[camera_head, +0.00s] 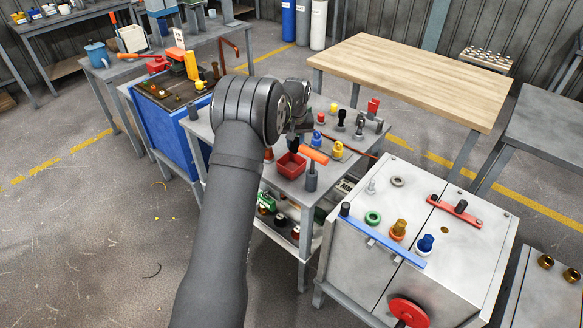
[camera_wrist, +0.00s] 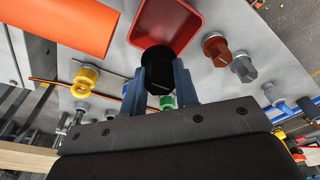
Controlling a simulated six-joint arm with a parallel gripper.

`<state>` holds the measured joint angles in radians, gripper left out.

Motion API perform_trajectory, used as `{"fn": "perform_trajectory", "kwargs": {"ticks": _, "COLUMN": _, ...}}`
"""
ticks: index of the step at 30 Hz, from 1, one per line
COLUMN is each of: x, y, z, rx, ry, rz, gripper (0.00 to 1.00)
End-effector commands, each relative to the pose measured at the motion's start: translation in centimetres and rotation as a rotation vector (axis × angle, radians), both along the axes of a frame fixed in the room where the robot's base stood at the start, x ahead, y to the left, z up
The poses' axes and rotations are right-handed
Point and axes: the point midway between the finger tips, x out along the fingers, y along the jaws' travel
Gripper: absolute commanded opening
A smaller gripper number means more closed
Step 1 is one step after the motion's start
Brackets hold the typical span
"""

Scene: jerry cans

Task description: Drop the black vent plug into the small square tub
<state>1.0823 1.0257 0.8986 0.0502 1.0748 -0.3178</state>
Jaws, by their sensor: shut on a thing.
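My gripper (camera_wrist: 160,88) is shut on the black vent plug (camera_wrist: 155,65), which sits between its two blue-grey fingers in the wrist view. In the head view my gripper (camera_head: 293,145) hangs over the grey workbench, just behind the small square tub. The red square tub (camera_head: 291,166) stands on that bench; in the wrist view the tub (camera_wrist: 178,14) is just beyond the plug, and its near edge is partly hidden by the plug. The plug appears above the bench, near the tub's rim. The inside of the tub that shows looks empty.
Yellow (camera_head: 337,150), red and blue plugs stand behind and to the right. In the wrist view a brown plug (camera_wrist: 217,48) and a grey plug (camera_wrist: 244,67) stand beside the tub.

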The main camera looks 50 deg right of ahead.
Motion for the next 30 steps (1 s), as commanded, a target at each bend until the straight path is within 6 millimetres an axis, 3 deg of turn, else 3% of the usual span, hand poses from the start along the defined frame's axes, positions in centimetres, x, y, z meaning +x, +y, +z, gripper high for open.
{"fn": "perform_trajectory", "kwargs": {"ticks": 7, "x": 0.0, "y": 0.0, "z": 0.0, "rx": -0.001, "ry": -0.001, "rz": 0.0, "gripper": 0.0}}
{"fn": "perform_trajectory", "kwargs": {"ticks": 8, "x": 0.0, "y": 0.0, "z": 0.0, "rx": -0.001, "ry": -0.001, "rz": 0.0, "gripper": 0.33}}
{"fn": "perform_trajectory", "kwargs": {"ticks": 11, "x": 0.0, "y": 0.0, "z": 0.0, "rx": -0.001, "ry": -0.001, "rz": 0.0, "gripper": 0.53}}
{"fn": "perform_trajectory", "kwargs": {"ticks": 23, "x": -0.1, "y": 0.0, "z": 0.7, "rx": -0.002, "ry": -0.001, "rz": 0.0, "gripper": 0.53}}
{"fn": "perform_trajectory", "kwargs": {"ticks": 30, "x": -0.5, "y": 0.5, "z": 5.4, "rx": -0.004, "ry": -0.003, "rz": 0.0, "gripper": 0.53}}
